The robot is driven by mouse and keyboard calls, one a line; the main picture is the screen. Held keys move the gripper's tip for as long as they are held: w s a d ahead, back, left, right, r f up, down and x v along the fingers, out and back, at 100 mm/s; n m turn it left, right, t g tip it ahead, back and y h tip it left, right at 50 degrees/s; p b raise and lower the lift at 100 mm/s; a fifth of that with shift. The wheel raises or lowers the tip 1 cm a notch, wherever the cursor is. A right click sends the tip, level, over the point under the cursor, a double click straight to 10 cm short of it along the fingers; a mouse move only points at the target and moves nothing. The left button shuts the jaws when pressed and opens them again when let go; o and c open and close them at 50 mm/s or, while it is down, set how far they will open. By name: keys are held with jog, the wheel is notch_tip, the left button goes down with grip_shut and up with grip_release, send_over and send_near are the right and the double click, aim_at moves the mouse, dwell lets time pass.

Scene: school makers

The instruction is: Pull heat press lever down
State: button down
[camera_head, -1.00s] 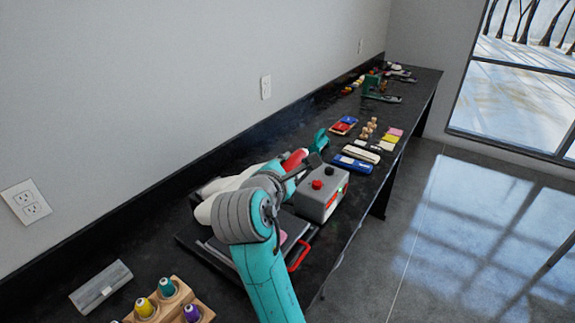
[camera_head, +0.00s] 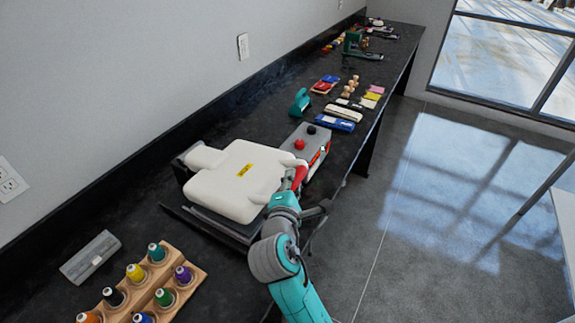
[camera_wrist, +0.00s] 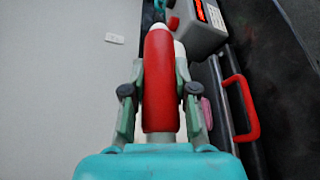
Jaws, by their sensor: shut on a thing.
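The heat press (camera_head: 235,178) stands on the black counter. Its white upper body with a yellow label is swung low over the dark base. The red lever grip (camera_wrist: 160,85) lies between my gripper's fingers in the wrist view. It also shows at the press's right front in the head view (camera_head: 299,175). My gripper (camera_wrist: 160,100) is shut on this grip, one finger on each side. In the head view my arm partly hides the press's front right corner. Part of a red handle (camera_wrist: 242,107) on a dark drawer or tray shows right of my gripper.
A grey control box (camera_head: 312,145) with red and black knobs stands just beyond the press. A wooden rack (camera_head: 190,283) of coloured thread spools and a grey case (camera_head: 90,257) lie nearer. The floor to the right is clear.

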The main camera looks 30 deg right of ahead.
jog(key=shift+s+d+f, duration=0.1)
jog(key=shift+f, duration=1.1)
jog(key=shift+s+f, duration=0.1)
jog(key=shift+f, duration=1.1)
jog(key=shift+f, duration=0.1)
jog(key=c, duration=0.9)
grip_release()
jog(key=v, duration=1.2)
